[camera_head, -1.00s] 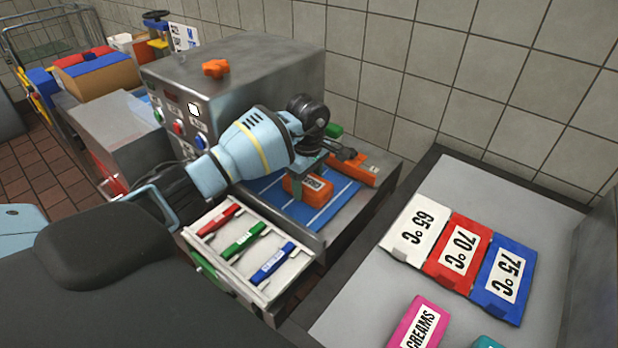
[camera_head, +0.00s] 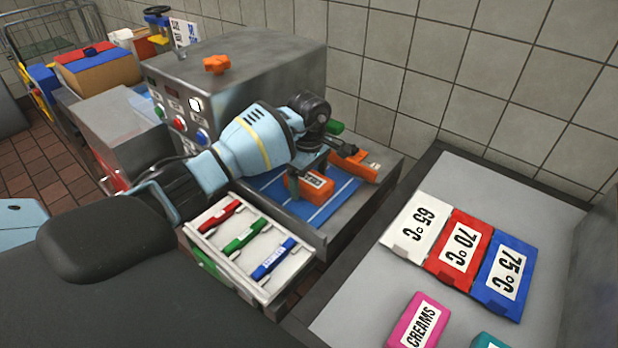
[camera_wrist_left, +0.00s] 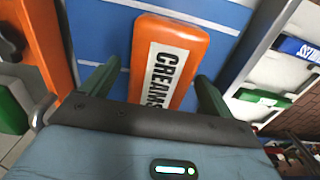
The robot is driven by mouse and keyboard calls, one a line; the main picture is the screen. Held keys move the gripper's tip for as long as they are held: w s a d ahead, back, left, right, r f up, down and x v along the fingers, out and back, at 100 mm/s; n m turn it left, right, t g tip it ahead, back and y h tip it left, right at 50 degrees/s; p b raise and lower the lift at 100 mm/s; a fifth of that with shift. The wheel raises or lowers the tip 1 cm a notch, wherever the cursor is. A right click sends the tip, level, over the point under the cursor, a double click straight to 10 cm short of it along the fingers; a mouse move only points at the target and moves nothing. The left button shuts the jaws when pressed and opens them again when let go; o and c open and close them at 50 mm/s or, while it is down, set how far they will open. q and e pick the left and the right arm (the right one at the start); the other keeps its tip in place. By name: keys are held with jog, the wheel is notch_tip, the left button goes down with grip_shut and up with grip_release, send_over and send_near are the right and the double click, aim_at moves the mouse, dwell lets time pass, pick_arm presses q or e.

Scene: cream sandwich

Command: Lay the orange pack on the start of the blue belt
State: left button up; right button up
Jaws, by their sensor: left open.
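The orange pack (camera_head: 317,184), labelled CREAMS, lies flat on the blue belt (camera_head: 338,197) at the machine's near end. It also shows in the left wrist view (camera_wrist_left: 168,60), on the blue belt (camera_wrist_left: 100,45) with its white lines. My left gripper (camera_head: 306,178) is above and just behind the pack. In the left wrist view the open green fingers (camera_wrist_left: 153,85) stand on either side of the pack's near end, with gaps visible. The gripper partly hides the pack in the head view. My right gripper is not in view.
A grey machine (camera_head: 270,75) with knobs stands behind the belt. An orange bar (camera_head: 355,168) borders its far side. A tray (camera_head: 222,215) with red, green and blue clips sits in front. Temperature blocks (camera_head: 458,248) and a pink pack (camera_head: 417,322) lie on the right table.

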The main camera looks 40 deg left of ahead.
pick_arm(q)
jog(key=shift+r, duration=3.9)
jog(key=shift+s+f, duration=0.1)
